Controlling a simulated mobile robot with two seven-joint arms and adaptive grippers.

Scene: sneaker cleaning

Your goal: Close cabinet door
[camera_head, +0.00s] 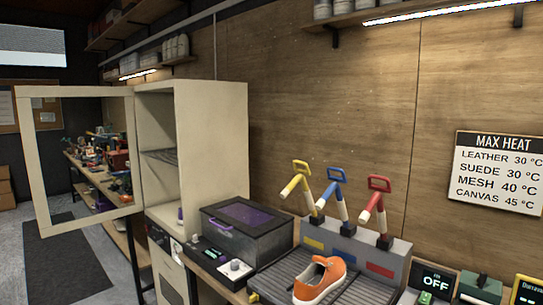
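The cream cabinet (218,135) stands left of the middle, against the wooden wall. Its door (32,165) is wide open and swung out to the left. The door is a cream frame around a clear pane, and the room behind shows through it. Neither of my grippers is in view.
A dark box with a purple handle (252,232) stands on the bench right of the cabinet. An orange sneaker (320,280) lies on a ribbed tray before yellow, blue and red nozzles (331,190). A cluttered workbench (92,172) shows behind the door pane.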

